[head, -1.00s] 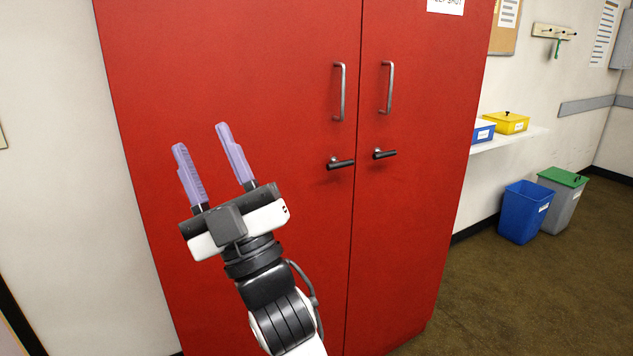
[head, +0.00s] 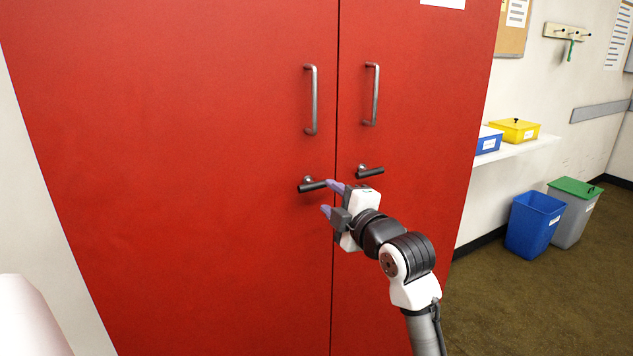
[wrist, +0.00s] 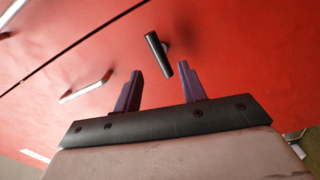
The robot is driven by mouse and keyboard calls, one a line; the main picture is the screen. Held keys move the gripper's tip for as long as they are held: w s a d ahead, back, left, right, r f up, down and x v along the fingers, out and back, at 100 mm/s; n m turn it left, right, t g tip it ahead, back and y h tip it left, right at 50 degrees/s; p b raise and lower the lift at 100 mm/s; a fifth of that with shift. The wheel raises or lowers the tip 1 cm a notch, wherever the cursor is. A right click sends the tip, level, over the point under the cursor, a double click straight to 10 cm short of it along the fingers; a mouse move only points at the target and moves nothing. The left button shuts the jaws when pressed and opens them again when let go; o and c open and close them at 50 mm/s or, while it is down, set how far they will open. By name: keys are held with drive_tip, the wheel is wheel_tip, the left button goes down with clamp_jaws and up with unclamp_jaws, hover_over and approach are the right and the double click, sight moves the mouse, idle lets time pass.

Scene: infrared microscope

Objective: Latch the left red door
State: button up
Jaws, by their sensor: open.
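The left red door (head: 170,130) appears closed and flush beside the right red door (head: 420,110). Its dark lever handle (head: 312,185) lies nearly level, pointing right toward the seam. My gripper (head: 331,198) is open at the lever's free end, with its purple fingers pointing left. The upper finger overlaps the lever's right tip in the head view. In the wrist view the lever (wrist: 157,52) shows ahead of the fingers, its near end between the two fingertips. I cannot tell whether they touch it. Nothing is held.
The left door's metal pull handle (head: 311,100) is above its lever. The right door has another pull handle (head: 372,95) and lever (head: 370,171), close to my gripper. A blue bin (head: 535,222) and a grey bin (head: 573,215) stand at right, with open floor in front.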

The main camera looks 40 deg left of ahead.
sight(317, 187)
drive_tip(key=p+x, duration=0.1)
drive_tip(key=x, duration=0.6)
drive_tip(key=shift+d+p, duration=0.1)
drive_tip(key=shift+p, duration=0.25)
